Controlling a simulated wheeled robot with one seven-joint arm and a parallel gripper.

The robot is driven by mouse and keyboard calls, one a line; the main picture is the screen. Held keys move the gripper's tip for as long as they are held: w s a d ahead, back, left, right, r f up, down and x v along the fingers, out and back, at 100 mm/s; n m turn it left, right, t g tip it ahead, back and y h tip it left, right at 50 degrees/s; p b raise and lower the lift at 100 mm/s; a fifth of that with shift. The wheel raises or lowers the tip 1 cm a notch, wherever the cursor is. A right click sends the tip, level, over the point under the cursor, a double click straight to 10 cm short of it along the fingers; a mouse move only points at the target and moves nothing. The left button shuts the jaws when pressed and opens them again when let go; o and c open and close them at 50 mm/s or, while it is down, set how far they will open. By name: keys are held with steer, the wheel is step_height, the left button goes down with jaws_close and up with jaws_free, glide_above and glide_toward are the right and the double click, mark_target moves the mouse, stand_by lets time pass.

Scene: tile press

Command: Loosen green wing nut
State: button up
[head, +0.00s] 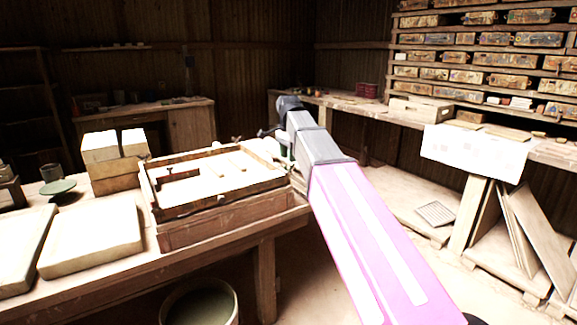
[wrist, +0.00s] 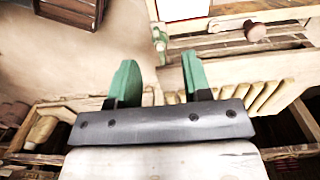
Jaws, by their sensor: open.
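My gripper (wrist: 159,66) is open and empty, its two green fingers apart. A small green piece (wrist: 160,42), seemingly the green wing nut, shows in the wrist view just beyond and between the fingertips, beside the edge of a wooden frame. It is too small to tell its turn. In the head view my arm reaches over the right end of the wooden tile press (head: 225,203), and the arm hides most of my gripper and that end. A brown round knob (wrist: 256,31) sits right of the green piece in the wrist view.
The press stands on a wooden bench. Pale blocks (head: 115,150) and flat slabs (head: 92,235) lie to its left, with a green round dish (head: 58,187) behind. A bucket (head: 200,302) stands below the front edge. Racks of boxes (head: 480,59) line the right wall.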

mark_target(289, 167)
steer(key=shift+f, duration=2.15)
jaws_close()
